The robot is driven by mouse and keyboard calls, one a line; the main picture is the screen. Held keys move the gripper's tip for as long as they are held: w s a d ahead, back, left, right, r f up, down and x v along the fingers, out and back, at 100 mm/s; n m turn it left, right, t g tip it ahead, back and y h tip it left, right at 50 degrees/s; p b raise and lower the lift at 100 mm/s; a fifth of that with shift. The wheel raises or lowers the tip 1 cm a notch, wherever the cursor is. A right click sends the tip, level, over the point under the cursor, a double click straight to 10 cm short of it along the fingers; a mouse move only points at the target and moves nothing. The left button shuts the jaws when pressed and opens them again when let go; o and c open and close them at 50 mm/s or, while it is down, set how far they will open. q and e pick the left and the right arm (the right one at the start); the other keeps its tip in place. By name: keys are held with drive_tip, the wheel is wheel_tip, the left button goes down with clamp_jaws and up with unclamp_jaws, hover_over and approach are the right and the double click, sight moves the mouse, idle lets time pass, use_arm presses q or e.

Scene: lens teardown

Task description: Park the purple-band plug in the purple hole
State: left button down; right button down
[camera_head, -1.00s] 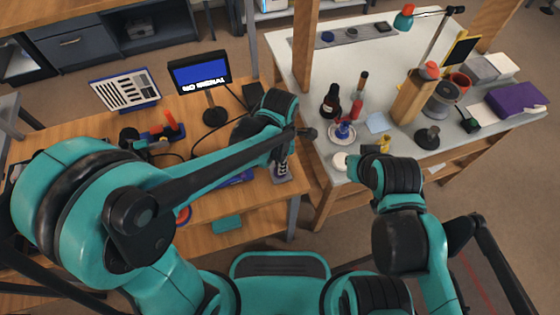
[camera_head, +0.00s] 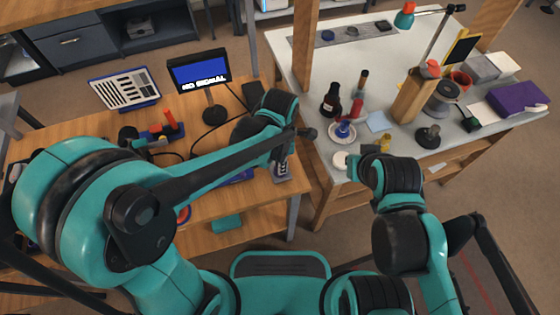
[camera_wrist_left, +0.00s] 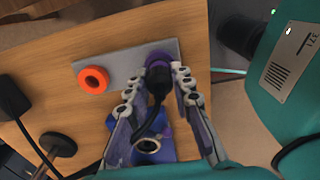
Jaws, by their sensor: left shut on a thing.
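In the left wrist view, my left gripper (camera_wrist_left: 157,83) is shut on a black plug (camera_wrist_left: 157,75) with a dark cord running down between the fingers. The plug is over a purple ring (camera_wrist_left: 158,57), on a grey plate (camera_wrist_left: 120,67). I cannot tell whether the plug is inside the purple hole, and I cannot make out its purple band. An orange ring (camera_wrist_left: 93,80) is left of the purple one on the plate. In the head view, my left gripper (camera_head: 282,168) is at the right edge of the wooden desk. My right gripper (camera_head: 370,150) is partly hidden near the pale workbench's front edge.
A blue-purple part with a metal ring (camera_wrist_left: 150,143) is below the plug. A monitor (camera_head: 200,70) stands on the wooden desk (camera_head: 262,203). The pale workbench (camera_head: 290,50) holds bottles, a wooden block (camera_head: 408,98) and a purple box (camera_head: 515,98). A gap separates the desk and workbench.

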use_arm(q)
drive_tip(key=shift+f, duration=0.2)
drive_tip(key=c, duration=1.3)
unclamp_jaws()
drive_tip(key=shift+o, duration=0.2)
wheel_tip(320, 180, up, 12)
